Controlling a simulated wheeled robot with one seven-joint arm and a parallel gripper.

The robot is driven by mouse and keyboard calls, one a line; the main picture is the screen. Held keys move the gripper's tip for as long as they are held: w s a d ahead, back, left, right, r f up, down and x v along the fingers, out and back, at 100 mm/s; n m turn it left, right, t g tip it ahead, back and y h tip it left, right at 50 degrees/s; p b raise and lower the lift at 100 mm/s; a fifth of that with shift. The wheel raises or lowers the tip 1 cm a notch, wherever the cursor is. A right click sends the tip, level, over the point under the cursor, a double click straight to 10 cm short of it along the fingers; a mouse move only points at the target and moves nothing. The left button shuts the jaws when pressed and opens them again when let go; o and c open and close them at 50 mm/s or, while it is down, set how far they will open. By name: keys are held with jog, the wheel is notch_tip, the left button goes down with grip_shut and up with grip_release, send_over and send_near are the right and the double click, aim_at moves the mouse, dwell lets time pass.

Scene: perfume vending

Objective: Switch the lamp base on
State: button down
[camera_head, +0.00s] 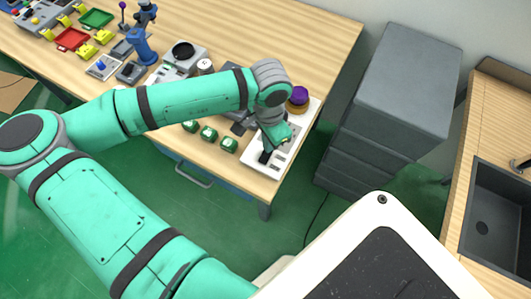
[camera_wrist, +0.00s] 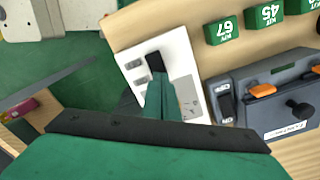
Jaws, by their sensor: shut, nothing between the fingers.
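A white panel (camera_head: 282,163) with small grey switch-like pieces lies at the table's near right corner; it also shows in the wrist view (camera_wrist: 185,65). My gripper (camera_head: 265,156) points down over this panel. In the wrist view its shut, empty fingers (camera_wrist: 156,66) end in black over the panel, beside two grey pieces (camera_wrist: 135,72). I cannot tell whether the tips touch the panel. A purple dome on a round wooden base (camera_head: 297,100) stands at the panel's far end. Which of these is the lamp base is not clear.
Green numbered blocks (camera_head: 208,133) stand along the table's front edge. A grey box (camera_wrist: 275,95) with a rocker switch and orange parts is beside the panel. A grey drawer cabinet (camera_head: 395,95) stands right of the table, and a sink counter (camera_head: 490,130) is further right.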

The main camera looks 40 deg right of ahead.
jog(key=shift+f, duration=0.8)
dwell(0.6)
jog(key=shift+r, duration=0.1)
notch_tip(320, 180, up, 7)
dwell(0.9)
jog(key=shift+d, duration=0.1)
dwell(0.4)
